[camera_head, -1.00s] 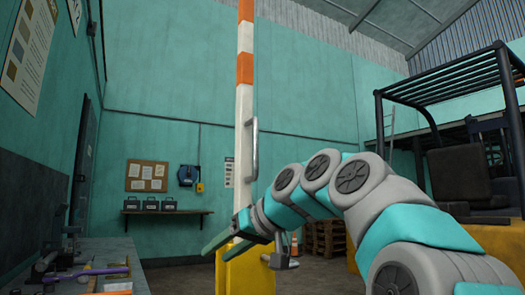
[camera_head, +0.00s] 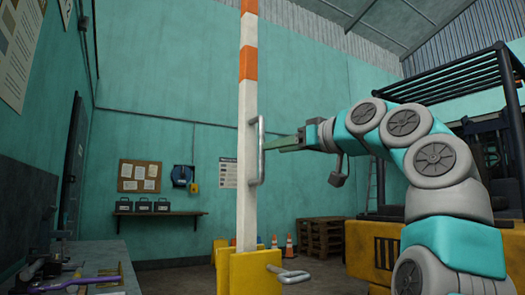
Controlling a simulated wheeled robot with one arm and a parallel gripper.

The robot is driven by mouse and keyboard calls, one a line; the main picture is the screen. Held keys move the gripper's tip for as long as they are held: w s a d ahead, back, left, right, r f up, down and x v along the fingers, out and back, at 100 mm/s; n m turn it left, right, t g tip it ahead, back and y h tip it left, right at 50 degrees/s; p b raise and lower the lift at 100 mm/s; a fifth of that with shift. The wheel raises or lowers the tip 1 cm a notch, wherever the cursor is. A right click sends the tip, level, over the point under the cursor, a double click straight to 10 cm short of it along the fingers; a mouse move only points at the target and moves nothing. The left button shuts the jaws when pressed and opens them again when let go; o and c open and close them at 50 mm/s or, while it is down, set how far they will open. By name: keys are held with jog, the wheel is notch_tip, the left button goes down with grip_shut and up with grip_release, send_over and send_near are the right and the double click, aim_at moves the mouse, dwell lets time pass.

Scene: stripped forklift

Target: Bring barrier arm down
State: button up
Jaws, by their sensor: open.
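The barrier arm (camera_head: 247,110) stands upright, white with orange bands, and runs out of the top of the picture. Its foot is at a yellow post (camera_head: 250,272). A grey bar handle (camera_head: 261,150) is fixed on its right side. My gripper (camera_head: 272,145) is open and level with the handle, pointing left. Its fingertips are close to the handle; I cannot tell whether they touch it or are on either side of it. A grey peg-like bar (camera_head: 290,275) sticks out to the right of the post.
A workbench with tools (camera_head: 95,270) is at the lower left. A yellow forklift (camera_head: 375,250) with a black cage (camera_head: 450,80) stands at the right. Pallets (camera_head: 321,237) and orange cones (camera_head: 289,246) are behind the post. A shelf with black boxes (camera_head: 143,206) is on the back wall.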

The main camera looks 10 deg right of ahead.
aim_at(261, 175)
jog(key=p+x, duration=0.1)
jog(key=x, duration=0.5)
jog(key=shift+w+a+p, duration=0.25)
jog(key=shift+w+p, duration=0.1)
grip_shut()
dwell(1.1)
